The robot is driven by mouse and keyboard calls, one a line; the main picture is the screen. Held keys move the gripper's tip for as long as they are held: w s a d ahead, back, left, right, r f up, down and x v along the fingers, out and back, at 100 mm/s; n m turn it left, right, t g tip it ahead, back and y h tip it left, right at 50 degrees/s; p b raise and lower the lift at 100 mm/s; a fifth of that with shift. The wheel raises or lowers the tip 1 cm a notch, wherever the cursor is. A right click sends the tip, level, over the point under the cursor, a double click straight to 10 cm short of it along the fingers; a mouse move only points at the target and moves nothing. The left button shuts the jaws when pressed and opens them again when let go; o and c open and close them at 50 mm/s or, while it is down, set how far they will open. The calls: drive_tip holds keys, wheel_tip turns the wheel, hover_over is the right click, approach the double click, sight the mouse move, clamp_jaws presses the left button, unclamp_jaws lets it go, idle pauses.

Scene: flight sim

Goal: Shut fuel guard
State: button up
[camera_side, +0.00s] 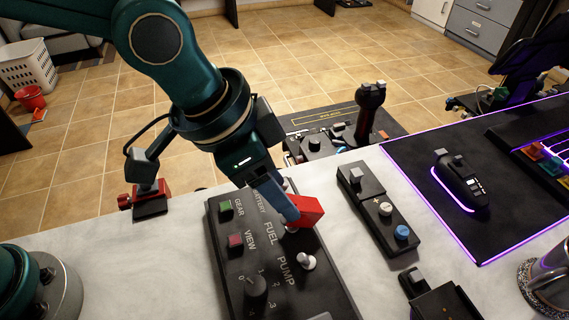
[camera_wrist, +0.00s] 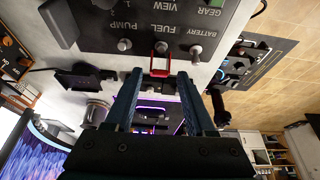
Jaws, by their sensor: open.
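The red fuel guard (camera_side: 306,210) stands raised at the far edge of the black switch panel (camera_side: 237,262), beside the FUEL label. My gripper (camera_side: 287,214) is low over the panel, with its blue fingers right beside the guard and partly overlapping it. In the wrist view the guard (camera_wrist: 160,70) shows as a red frame between the tips of my gripper (camera_wrist: 160,76), which are spread apart with nothing gripped. The fuel toggle (camera_wrist: 161,47) shows just past the guard. I cannot tell whether a finger touches the guard.
The pump toggle (camera_side: 308,262) and a rotary knob (camera_side: 256,286) are on the same panel. The battery toggle (camera_wrist: 195,49) is on the guard's other side. A small button box (camera_side: 385,208) stands to the right, with bare white table between.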

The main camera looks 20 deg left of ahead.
drive_tip(key=shift+f, duration=0.25)
clamp_jaws()
idle(1.4)
